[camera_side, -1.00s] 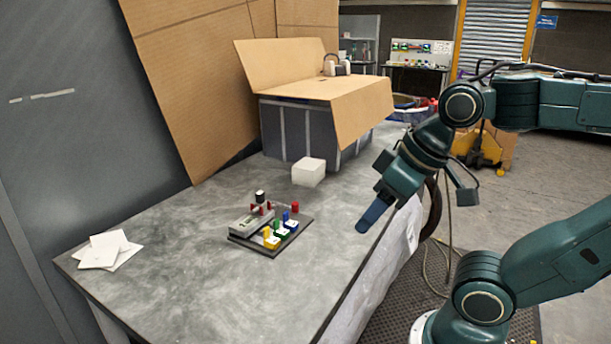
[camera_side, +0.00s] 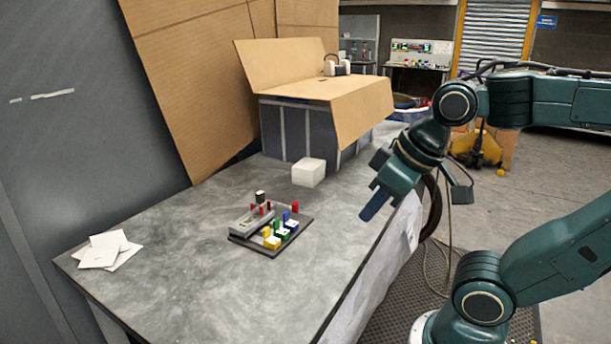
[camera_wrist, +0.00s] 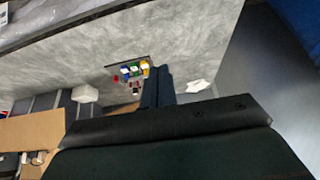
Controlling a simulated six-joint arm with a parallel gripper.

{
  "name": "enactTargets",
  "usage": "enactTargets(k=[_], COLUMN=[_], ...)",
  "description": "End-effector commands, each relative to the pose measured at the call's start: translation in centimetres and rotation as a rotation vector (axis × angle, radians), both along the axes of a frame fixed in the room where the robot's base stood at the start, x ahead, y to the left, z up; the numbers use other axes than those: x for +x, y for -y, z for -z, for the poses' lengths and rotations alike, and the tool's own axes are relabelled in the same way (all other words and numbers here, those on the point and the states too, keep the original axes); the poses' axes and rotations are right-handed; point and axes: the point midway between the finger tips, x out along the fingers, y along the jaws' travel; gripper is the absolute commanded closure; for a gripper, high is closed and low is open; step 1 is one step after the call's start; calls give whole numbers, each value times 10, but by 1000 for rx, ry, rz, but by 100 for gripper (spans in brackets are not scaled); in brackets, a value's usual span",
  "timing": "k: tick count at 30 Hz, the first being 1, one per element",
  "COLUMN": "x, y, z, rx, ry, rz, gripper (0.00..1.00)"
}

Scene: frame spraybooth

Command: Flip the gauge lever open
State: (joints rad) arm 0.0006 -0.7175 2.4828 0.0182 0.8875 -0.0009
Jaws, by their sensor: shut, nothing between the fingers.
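A small dark board (camera_side: 262,251) lies on the grey table and carries a grey box (camera_side: 251,221). Small blue, green and yellow levers on white blocks stand along its right side, with red parts and a black-topped knob (camera_side: 260,196) at the back. I cannot tell which part is the gauge lever or how it stands. The board also shows in the wrist view (camera_wrist: 121,65), partly hidden behind my fingers. My gripper (camera_side: 366,217) is shut and empty. It hangs above the table's right side, to the right of the board and apart from it.
A white block (camera_side: 309,172) stands behind the board. A dark crate (camera_side: 290,129) with open cardboard flaps is at the back. White sheets (camera_side: 103,249) lie at the left front. The table (camera_side: 200,285) is clear in front of the board.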

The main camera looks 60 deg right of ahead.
Motion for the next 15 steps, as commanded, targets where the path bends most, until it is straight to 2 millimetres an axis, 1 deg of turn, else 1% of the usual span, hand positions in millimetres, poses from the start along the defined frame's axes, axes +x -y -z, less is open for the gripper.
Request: enactTargets(k=[8, 15], x=[32, 70], y=[13, 30], z=[-5, -6], rx=[-18, -46], ry=[-12, -25], rz=[60, 129], gripper=[100, 100])
